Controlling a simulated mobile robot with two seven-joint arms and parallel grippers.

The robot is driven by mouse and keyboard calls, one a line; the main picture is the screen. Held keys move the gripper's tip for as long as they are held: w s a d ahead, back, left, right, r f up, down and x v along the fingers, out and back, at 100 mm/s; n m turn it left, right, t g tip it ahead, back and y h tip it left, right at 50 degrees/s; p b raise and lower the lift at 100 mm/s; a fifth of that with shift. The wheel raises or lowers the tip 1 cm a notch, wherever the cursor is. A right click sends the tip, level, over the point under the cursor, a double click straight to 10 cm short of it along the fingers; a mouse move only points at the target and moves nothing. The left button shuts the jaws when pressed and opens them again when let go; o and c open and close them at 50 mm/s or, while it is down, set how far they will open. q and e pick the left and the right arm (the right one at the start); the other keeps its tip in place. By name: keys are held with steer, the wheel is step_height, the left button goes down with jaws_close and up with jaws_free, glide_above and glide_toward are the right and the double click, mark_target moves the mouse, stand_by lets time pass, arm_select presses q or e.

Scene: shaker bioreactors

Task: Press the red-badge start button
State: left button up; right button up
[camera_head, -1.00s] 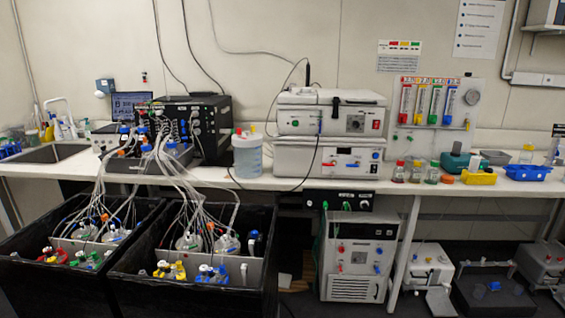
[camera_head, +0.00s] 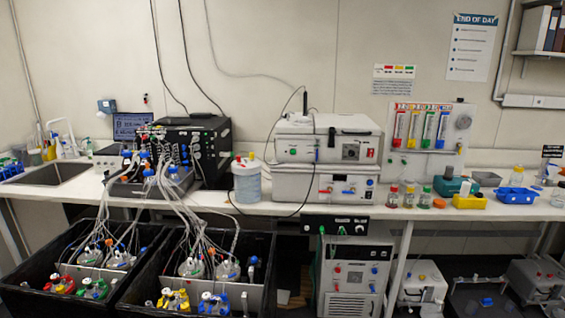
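No button with a clear red badge can be made out at this size. A vessel with red fittings (camera_head: 59,285) sits in the left black bin, beside a vessel with green fittings (camera_head: 93,289). Vessels with yellow fittings (camera_head: 173,300) and blue fittings (camera_head: 214,303) sit in the right black bin. The upper white instrument (camera_head: 330,140) has a small red switch (camera_head: 371,153) on its front. Neither of my grippers is in view.
The black bins (camera_head: 120,308) stand at the lower left, below the white bench (camera_head: 280,207). Tubes run from a black control unit (camera_head: 186,150) down to the vessels. A white floor unit (camera_head: 352,275) stands under the bench. Small bottles and a blue tray (camera_head: 516,197) are at right.

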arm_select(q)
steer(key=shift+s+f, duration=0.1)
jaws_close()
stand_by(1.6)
